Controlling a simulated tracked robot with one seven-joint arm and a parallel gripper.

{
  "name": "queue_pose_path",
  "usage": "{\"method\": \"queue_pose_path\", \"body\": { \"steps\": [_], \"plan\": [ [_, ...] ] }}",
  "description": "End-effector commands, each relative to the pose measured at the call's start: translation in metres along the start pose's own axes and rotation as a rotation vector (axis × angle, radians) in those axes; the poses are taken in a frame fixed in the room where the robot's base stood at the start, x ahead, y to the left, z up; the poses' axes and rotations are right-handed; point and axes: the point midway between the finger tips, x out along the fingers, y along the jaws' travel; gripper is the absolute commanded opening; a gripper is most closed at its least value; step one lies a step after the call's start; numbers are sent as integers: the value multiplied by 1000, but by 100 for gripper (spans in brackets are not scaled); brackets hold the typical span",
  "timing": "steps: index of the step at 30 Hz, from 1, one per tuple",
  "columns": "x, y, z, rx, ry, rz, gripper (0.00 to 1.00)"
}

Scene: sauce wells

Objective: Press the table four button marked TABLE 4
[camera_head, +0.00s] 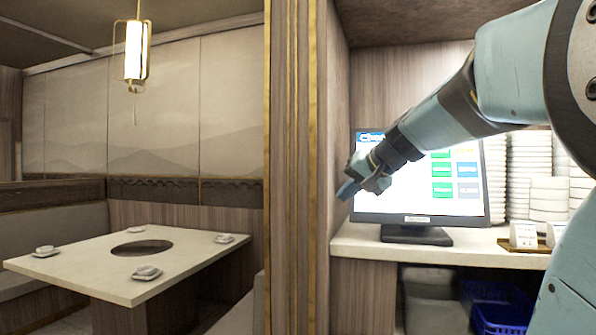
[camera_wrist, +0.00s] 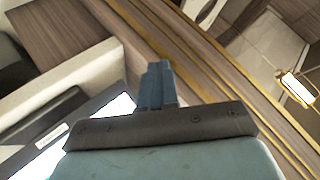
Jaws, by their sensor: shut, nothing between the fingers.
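A lit touch screen (camera_head: 462,207) on a black stand stands on the counter in the head view. It shows several green and blue-grey buttons (camera_head: 442,172) at its right; the lettering is too small to read. My arm covers the screen's upper left part, so I cannot tell which button is TABLE 4. My gripper (camera_head: 347,190) is shut and empty, in front of the screen's left edge and pointing left. In the wrist view my gripper (camera_wrist: 158,70) is shut, with the wood panelling beyond it. A white part of the screen (camera_wrist: 112,110) and its dark frame show at lower left there.
Stacks of white plates (camera_head: 530,170) stand right of the screen on the counter (camera_head: 365,246). A gold-trimmed wood post (camera_head: 296,120) rises left of the counter. A dining table (camera_head: 90,262) with small dishes stands farther left. A blue basket (camera_head: 498,305) sits below.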

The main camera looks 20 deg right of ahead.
Motion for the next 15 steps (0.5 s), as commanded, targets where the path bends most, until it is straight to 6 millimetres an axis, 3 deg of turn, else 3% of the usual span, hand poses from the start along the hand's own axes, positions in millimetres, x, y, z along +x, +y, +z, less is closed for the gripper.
{"method": "queue_pose_path", "body": {
  "steps": [1, 6, 10, 15],
  "plan": [
    [-1, 5, -30, 33, 42, -21, 0],
    [-11, 15, -103, 98, 163, -89, 0],
    [-18, 22, -136, 124, 222, -120, 0],
    [-22, 26, -151, 134, 251, -135, 0]
  ]
}}
